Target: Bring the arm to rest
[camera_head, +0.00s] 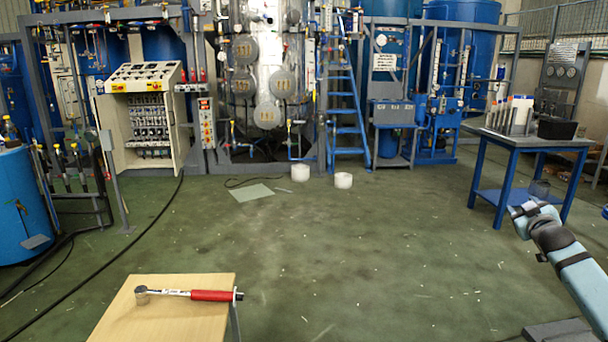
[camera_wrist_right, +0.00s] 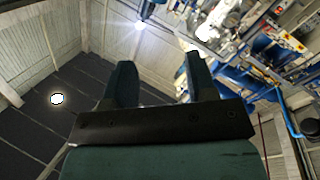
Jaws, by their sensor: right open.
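My right arm comes in from the right edge of the head view, raised, with my right gripper (camera_head: 528,207) at its upper end. The gripper is in front of the blue table's legs in the picture and touches nothing that I can make out. In the right wrist view my right gripper (camera_wrist_right: 160,85) shows two dark fingers standing wide apart with nothing between them. That view looks up toward the ceiling and the blue plant equipment. My left gripper is not in view.
A wooden table (camera_head: 170,322) at the front left holds a red-handled tool (camera_head: 212,295). A blue table (camera_head: 513,140) with a dark bin (camera_head: 557,129) stands at the right. Two white cylinders (camera_head: 300,173) (camera_head: 343,180) stand on the floor. The middle floor is mostly clear.

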